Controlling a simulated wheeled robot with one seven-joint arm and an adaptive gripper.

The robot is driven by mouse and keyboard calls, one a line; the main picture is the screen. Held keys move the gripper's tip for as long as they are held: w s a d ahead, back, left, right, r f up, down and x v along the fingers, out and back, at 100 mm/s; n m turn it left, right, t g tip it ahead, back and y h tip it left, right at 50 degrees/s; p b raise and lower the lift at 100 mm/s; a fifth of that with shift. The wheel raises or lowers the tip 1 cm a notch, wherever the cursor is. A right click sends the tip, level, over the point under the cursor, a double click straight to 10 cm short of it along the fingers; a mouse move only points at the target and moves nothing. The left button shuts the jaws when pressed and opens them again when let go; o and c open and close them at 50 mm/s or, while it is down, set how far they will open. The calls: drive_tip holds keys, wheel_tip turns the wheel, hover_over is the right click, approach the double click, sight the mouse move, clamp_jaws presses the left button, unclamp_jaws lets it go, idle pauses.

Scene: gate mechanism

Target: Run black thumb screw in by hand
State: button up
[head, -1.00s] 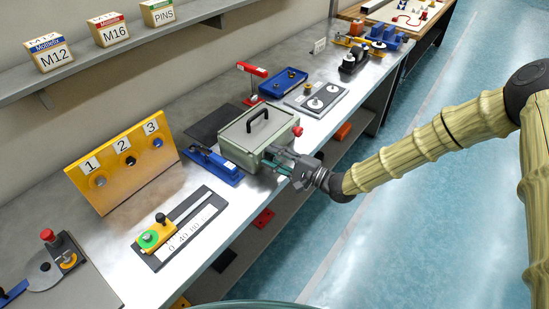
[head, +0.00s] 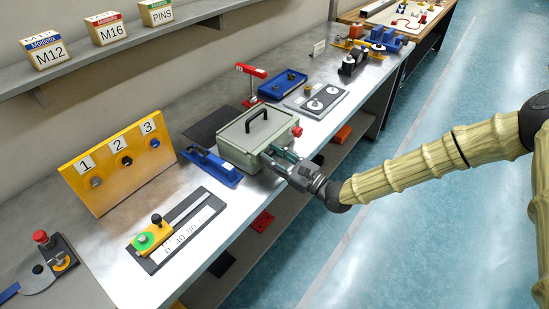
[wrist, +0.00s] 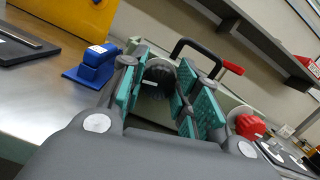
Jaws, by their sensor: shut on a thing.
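The black thumb screw (wrist: 157,77) is a dark ribbed knob on the front of the grey-green box (head: 231,156). In the wrist view it sits between the two teal finger pads, and my gripper (wrist: 161,88) is shut on it. How deep its thread sits cannot be seen. In the head view my gripper (head: 273,155) is at the box's front side and hides the screw. The box has a black carrying handle (head: 257,119) on its lid, which looks closed.
A red knob (wrist: 249,126) is on the box close to the right finger. A blue clamp-like block (head: 213,168) stands left of the box. A grey plate with round knobs (head: 318,100) lies beyond it. The bench edge and open aisle are in front.

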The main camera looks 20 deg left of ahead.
drive_tip(key=shift+m, duration=0.4)
drive_tip(key=o, duration=0.6)
drive_tip(key=shift+a+r, duration=0.1)
drive_tip(key=o, duration=0.4)
drive_tip(key=shift+o, duration=0.3)
drive_tip(key=shift+w+a, duration=0.1)
drive_tip(key=r+v, duration=0.1)
drive_tip(key=v, duration=0.6)
drive_tip(key=shift+f, duration=0.2)
